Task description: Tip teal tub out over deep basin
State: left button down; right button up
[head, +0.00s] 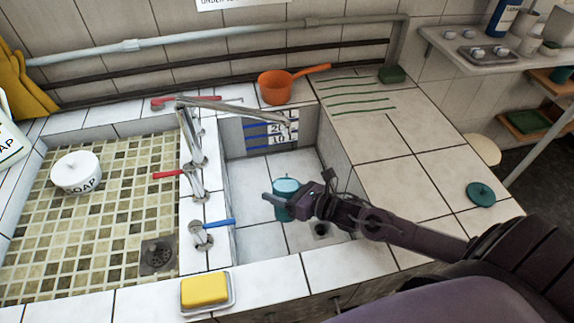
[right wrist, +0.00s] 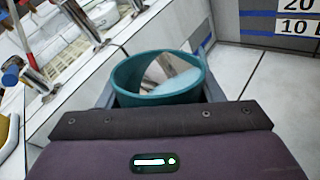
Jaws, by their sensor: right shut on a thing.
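The teal tub (head: 288,188) is over the deep basin (head: 258,250) in the head view, held by my right gripper (head: 292,202). In the right wrist view the tub (right wrist: 158,98) stands between the two fingers, its open rim facing up toward the camera. Something pale and shiny shows inside it, and I cannot tell whether that is liquid. The tub looks about upright. The gripper hides part of its wall. The deep basin has pale tiled walls, a drain at its lower right and a blue-marked depth scale on its back wall. My left gripper is not in view.
A metal spout (head: 235,108) reaches over the deep basin's back part. Taps with red and blue handles line the divider at left. An orange pan (head: 276,87) stands behind. A yellow sponge (head: 205,290) lies in a dish in front. The right counter is mostly clear around a teal lid (head: 480,194).

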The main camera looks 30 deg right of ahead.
jog(key=shift+w+d+r+m+g+p, duration=0.35)
jog(key=shift+w+m+p, duration=0.2)
jog(key=shift+p, duration=0.25)
jog(key=shift+w+d+r+m+g+p, duration=0.3)
jog(key=shift+w+r+m+p, duration=0.2)
jog(key=shift+p, duration=0.3)
jog(key=shift+f, duration=0.3)
jog(key=shift+w+r+m+g+p, duration=0.25)
jog(key=shift+r+m+g+p, duration=0.25)
jog(key=shift+p, duration=0.55)
jog(key=shift+g, duration=0.25)
jog(key=shift+f, duration=0.15)
jog(key=shift+d+m+p, duration=0.1)
jog(key=shift+m+p, duration=0.15)
jog(key=shift+p, duration=0.1)
